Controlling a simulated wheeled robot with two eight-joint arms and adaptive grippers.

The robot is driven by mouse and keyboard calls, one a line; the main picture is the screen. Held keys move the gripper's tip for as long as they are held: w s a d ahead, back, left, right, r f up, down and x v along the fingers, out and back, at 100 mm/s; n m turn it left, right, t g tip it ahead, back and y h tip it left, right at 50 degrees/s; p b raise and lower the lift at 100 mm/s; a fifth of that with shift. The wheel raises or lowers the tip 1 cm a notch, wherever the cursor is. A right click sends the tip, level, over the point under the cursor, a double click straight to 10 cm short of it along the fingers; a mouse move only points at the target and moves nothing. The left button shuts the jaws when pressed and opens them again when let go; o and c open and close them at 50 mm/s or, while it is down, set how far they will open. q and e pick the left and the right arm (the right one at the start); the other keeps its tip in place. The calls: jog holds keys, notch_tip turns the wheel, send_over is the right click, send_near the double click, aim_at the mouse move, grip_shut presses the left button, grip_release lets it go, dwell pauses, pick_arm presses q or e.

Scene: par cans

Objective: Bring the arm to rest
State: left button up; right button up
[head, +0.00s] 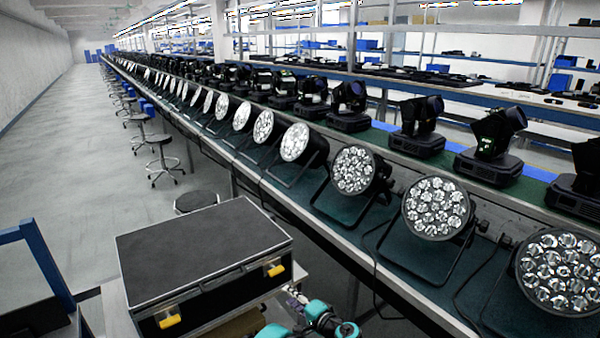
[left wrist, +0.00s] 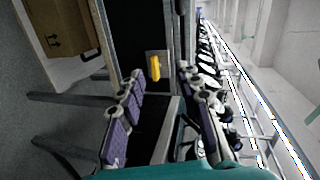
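My left gripper (head: 297,297) is at the bottom centre of the head view, beside the right front corner of a black case. Only a small part of it and its teal arm shows there. In the left wrist view my left gripper (left wrist: 160,85) has its two purple-padded fingers apart with nothing between them. The black case (head: 200,250) is closed, with yellow latches on its front. In the left wrist view the case (left wrist: 130,40) and one yellow latch (left wrist: 154,68) appear beyond the fingertips. My right gripper is not in view.
A long bench carries a row of par cans (head: 437,208) and moving-head lights (head: 418,125) close to the right. Round stools (head: 163,160) stand along its left side. A cardboard box (left wrist: 65,25) shows in the left wrist view. The floor aisle (head: 70,150) is open at the left.

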pick_arm(q)
jog(key=s+a+r+n+g+h, duration=0.4)
jog(key=s+a+r, duration=0.8)
jog(key=s+a, duration=0.15)
jog(key=s+a+n+h, duration=0.1)
jog(key=s+n+h, duration=0.4)
jog(key=s, duration=1.5)
jog(key=shift+a+f+g, duration=0.25)
jog(key=shift+a+g, duration=0.05)
jog(key=shift+a, duration=0.1)
jog(key=shift+o, duration=0.3)
jog(key=shift+s, duration=0.1)
